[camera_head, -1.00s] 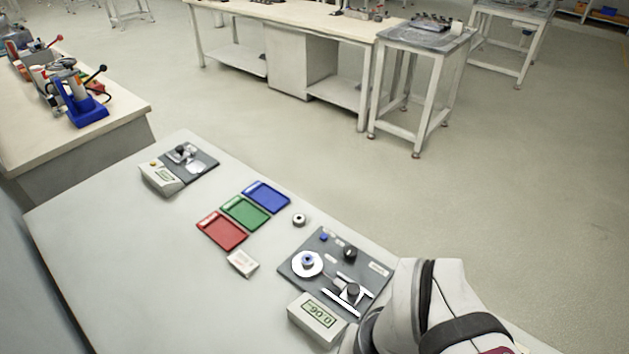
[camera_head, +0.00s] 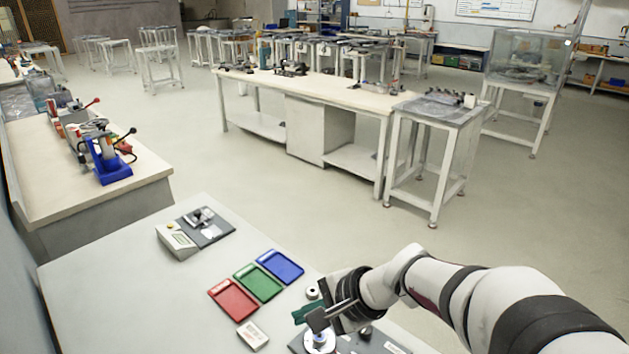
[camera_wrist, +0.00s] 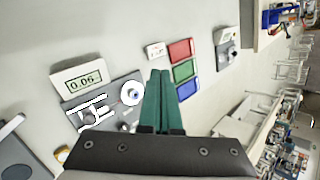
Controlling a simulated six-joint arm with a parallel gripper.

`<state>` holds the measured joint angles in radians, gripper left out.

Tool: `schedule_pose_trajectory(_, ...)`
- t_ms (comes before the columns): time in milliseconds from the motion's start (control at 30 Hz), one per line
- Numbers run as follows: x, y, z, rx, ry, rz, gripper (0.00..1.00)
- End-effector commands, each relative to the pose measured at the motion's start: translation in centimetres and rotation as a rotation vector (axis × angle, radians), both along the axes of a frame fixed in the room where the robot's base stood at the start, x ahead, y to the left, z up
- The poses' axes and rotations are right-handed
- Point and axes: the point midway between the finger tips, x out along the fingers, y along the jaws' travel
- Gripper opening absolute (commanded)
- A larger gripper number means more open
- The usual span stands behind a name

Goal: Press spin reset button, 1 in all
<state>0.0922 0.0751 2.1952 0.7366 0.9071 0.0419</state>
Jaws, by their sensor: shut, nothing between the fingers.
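My gripper (camera_head: 308,312) is shut and empty, its green fingers hanging over the near station in the head view. In the wrist view the shut fingers (camera_wrist: 160,74) point up the picture, just right of the station plate. In the head view part of the disc (camera_head: 322,342) shows below the gripper; my arm and the lower picture edge hide much of the plate. I cannot tell which part is the spin reset button.
Red (camera_head: 233,299), green (camera_head: 258,282) and blue (camera_head: 281,265) trays lie left of my gripper. A second station (camera_head: 177,241) with a display stands farther back.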

Motion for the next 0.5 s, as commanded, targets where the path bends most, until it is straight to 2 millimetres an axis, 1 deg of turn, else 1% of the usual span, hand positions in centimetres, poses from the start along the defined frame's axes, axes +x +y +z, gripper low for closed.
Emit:
schedule_pose_trajectory(33, 2.2, -0.4, -0.7, 0.030, 0.002, -0.068, 0.00)
schedule_pose_trajectory(67, 3.6, -0.8, -1.1, 0.050, 0.001, -0.115, 0.00)
schedule_pose_trajectory(100, 5.4, -1.3, -1.7, 0.075, 0.001, -0.180, 0.00)
schedule_pose_trajectory(167, 8.0, -2.3, -2.8, 0.108, 0.003, -0.279, 0.00)
schedule_pose_trajectory(200, 9.6, -3.1, -3.6, 0.126, 0.007, -0.346, 0.00)
schedule_pose_trajectory(300, 12.8, -5.1, -5.9, 0.164, 0.022, -0.501, 0.00)
schedule_pose_trajectory(400, 14.9, -6.9, -8.0, 0.187, 0.040, -0.623, 0.00)
schedule_pose_trajectory(500, 16.0, -8.2, -9.5, 0.199, 0.054, -0.704, 0.00)
